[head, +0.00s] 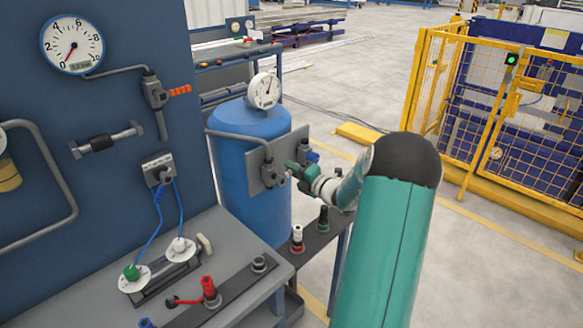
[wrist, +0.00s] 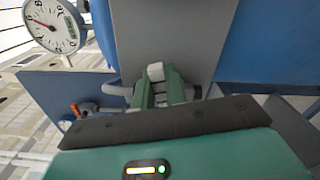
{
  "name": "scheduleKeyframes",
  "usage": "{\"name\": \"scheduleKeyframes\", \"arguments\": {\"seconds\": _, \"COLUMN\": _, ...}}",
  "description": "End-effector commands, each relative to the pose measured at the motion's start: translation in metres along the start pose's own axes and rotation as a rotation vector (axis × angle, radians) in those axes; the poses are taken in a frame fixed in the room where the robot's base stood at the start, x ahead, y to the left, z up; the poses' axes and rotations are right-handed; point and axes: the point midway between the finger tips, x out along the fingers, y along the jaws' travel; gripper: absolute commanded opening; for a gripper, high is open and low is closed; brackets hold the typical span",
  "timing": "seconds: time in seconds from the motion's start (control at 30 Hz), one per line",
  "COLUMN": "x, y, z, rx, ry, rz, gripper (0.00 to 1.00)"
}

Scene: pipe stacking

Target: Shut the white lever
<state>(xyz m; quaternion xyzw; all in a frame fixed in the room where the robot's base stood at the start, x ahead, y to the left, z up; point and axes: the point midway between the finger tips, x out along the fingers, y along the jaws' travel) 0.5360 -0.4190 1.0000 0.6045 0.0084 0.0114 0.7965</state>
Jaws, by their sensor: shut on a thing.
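The white lever (wrist: 155,71) shows in the wrist view as a small pale block between the tips of my gripper (wrist: 157,88). My two green fingers are shut on it, and only its end sticks out. The valve body behind it is partly hidden by the fingers. In the head view my gripper (head: 293,169) reaches in from the right to the grey plate (head: 258,178) on the front of the blue tank (head: 238,122). The lever cannot be made out clearly there.
A dial gauge (head: 264,91) stands on top of the tank. A bench (head: 215,235) with plugs and cables stands at front left. A yellow fence (head: 480,100) stands at right.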

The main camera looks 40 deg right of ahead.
Motion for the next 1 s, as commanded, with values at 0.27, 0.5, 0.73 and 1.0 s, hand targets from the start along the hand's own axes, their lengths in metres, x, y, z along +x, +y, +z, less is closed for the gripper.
{"name": "scheduleKeyframes", "arguments": {"seconds": 0.27, "x": 0.0, "y": -0.011, "z": -0.001, "rx": 0.187, "ry": -0.001, "rz": 0.0, "gripper": 0.0}}
{"name": "scheduleKeyframes", "arguments": {"seconds": 0.5, "x": 0.0, "y": -0.015, "z": -0.002, "rx": 0.268, "ry": -0.001, "rz": 0.0, "gripper": 0.0}}
{"name": "scheduleKeyframes", "arguments": {"seconds": 0.73, "x": 0.0, "y": -0.016, "z": -0.002, "rx": 0.29, "ry": 0.0, "rz": 0.0, "gripper": 0.0}}
{"name": "scheduleKeyframes", "arguments": {"seconds": 1.0, "x": 0.0, "y": -0.016, "z": -0.003, "rx": 0.291, "ry": 0.0, "rz": -0.001, "gripper": 0.0}}
